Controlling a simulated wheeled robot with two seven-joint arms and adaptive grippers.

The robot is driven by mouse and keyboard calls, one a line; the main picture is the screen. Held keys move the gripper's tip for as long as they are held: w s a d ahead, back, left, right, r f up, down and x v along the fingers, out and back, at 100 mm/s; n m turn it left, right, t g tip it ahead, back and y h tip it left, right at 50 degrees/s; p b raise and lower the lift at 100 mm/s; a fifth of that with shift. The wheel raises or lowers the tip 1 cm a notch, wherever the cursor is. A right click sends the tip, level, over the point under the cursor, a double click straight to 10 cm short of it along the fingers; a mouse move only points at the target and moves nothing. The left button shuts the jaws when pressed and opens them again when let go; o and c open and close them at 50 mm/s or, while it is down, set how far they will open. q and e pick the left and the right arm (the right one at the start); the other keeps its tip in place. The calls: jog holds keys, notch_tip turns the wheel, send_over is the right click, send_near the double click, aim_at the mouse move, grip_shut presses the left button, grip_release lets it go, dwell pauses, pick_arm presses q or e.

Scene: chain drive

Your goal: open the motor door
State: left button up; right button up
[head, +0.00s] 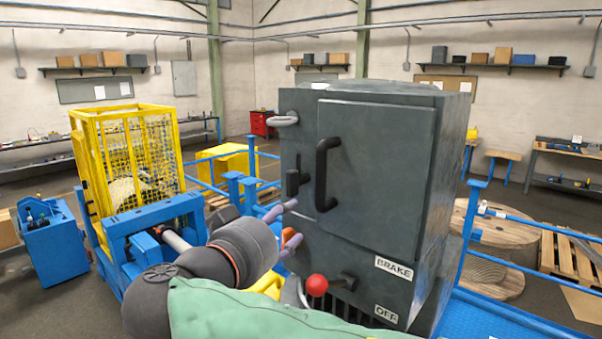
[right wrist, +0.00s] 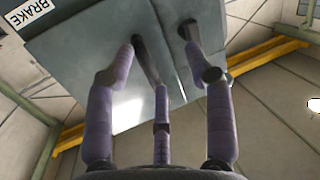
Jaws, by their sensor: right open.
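The motor door (head: 378,170) is a dark grey-green panel on the front of a tall grey cabinet (head: 450,190), and it looks closed. It carries a black curved handle (head: 322,176). A smaller black upright latch (head: 292,178) is just left of the handle, at the door's edge. My right gripper (head: 284,224) has its purple fingers spread, empty, just below the latch in the head view. In the right wrist view the open fingers (right wrist: 160,72) point at the cabinet, with the handle (right wrist: 146,58) between them and the latch (right wrist: 187,30) near the right fingertip. Contact cannot be told.
A red-knobbed lever (head: 317,285) sticks out below the door, near BRAKE (head: 394,268) and OFF (head: 386,315) labels. A grey loop (head: 285,119) juts from the cabinet's upper left. Blue railings (head: 540,265) stand right; a yellow mesh cage (head: 130,155) stands left.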

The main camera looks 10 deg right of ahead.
aim_at(322, 171)
jog(key=s+d+r+m+h, duration=0.1)
jog(key=s+r+m+h, duration=0.2)
jog(key=r, duration=0.5)
pick_arm(q)
jog(key=p+v, duration=0.3)
jog(key=v, duration=0.1)
jog(key=shift+w+d+r+p, duration=0.2)
jog(key=shift+w+d+p, duration=0.1)
jog(key=shift+w, duration=0.05)
pick_arm(e)
jog(key=shift+y, duration=0.6)
jog(key=x, duration=1)
jog(key=shift+d+f, duration=0.2)
jog(key=shift+d, duration=0.2)
grip_shut()
